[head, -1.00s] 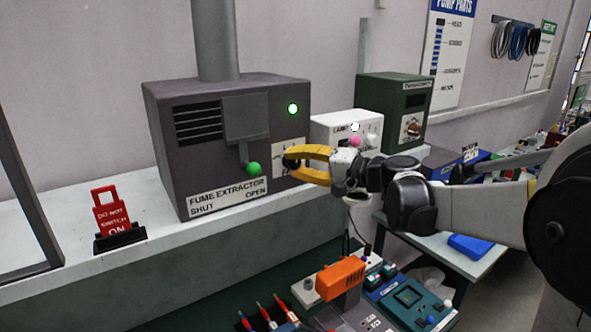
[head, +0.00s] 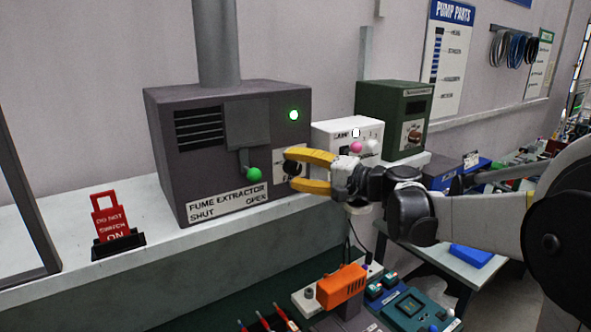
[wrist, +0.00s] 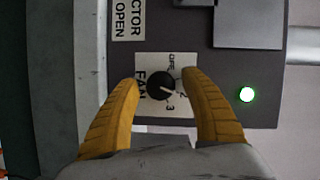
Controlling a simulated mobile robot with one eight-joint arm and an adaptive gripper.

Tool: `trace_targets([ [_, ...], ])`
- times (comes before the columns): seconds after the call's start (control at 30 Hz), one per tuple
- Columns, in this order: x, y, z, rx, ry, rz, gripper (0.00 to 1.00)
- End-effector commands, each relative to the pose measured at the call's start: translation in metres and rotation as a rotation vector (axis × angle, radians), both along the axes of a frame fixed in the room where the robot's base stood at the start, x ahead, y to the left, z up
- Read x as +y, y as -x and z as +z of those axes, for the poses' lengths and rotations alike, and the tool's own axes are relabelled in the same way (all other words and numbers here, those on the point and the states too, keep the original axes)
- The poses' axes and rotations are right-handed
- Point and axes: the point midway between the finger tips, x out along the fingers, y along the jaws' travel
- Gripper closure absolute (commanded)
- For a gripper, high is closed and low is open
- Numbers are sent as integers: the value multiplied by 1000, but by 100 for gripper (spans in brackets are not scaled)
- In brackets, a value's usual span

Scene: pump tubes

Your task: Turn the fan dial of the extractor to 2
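The fume extractor (head: 225,150) is a dark grey box on the ledge. Its black fan dial (head: 292,168) sits on a white plate at the lower right of the front. In the wrist view the dial (wrist: 160,86) appears turned sideways, with OFF, 2 and 3 readable around it. Its white pointer mark appears to aim towards the 2. My gripper (head: 288,169) has yellow fingers spread above and below the dial in the head view. In the wrist view the gripper (wrist: 160,77) is open, with a gap between each finger and the dial.
A green-knobbed lever (head: 254,173) is left of the dial, and a green lamp (head: 294,115) is lit above it. A white box (head: 345,135) and a green box (head: 394,115) stand to the right.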

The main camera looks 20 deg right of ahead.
Motion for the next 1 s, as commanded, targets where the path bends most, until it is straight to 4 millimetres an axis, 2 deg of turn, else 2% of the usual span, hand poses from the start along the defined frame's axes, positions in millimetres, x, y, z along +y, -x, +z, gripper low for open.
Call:
trace_targets([
  [0.27, -4, 3, 1, 0, 0, -2, 46],
  [0.37, -13, 14, 2, -1, 0, -4, 46],
  [0.7, -60, 70, 7, 0, -1, -4, 46],
  [0.83, -72, 84, 8, -1, 0, -3, 46],
  [1.0, -77, 91, 9, 0, 0, 0, 46],
])
